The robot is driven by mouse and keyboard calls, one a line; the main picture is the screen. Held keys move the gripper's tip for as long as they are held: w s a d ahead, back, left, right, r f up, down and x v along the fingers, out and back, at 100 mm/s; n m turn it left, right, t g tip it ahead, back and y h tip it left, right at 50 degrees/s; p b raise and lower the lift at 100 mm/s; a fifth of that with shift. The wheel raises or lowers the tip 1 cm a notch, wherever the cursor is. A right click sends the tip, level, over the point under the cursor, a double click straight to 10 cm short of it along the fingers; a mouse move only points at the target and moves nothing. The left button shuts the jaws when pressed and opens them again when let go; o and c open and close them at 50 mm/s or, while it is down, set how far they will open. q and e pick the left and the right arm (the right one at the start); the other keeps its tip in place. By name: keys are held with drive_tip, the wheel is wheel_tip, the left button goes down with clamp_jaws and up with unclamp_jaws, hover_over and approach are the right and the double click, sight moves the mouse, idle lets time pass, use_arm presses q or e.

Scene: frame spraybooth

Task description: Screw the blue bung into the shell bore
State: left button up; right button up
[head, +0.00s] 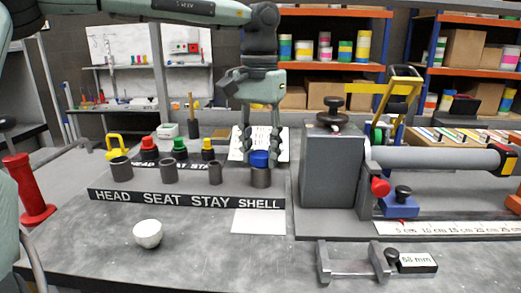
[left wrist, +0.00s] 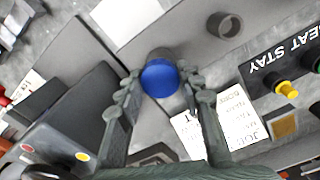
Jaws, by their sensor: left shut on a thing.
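The blue bung (head: 260,158) is at the mouth of the dark grey shell bore (head: 261,178), behind the SHELL label (head: 259,204). It looks upright and in line with the bore; how deep it sits cannot be told. My left gripper (head: 261,150) points straight down from above, its fingers shut on the bung. In the left wrist view the bung's round blue top (left wrist: 160,79) lies between the two fingers (left wrist: 160,88), and it hides most of the bore. My right gripper is in neither view.
Grey bores labelled HEAD (head: 121,170), SEAT (head: 168,171) and STAY (head: 214,173) stand left of it. Red (head: 149,150), green (head: 180,150) and yellow (head: 207,150) bungs stand behind. A large grey fixture (head: 331,170) stands close on the right. A white bowl (head: 148,234) sits in front.

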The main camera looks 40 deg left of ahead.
use_arm(q)
drive_tip(key=m, duration=0.4)
drive_tip(key=shift+m, duration=0.3)
drive_tip(key=o, duration=0.8)
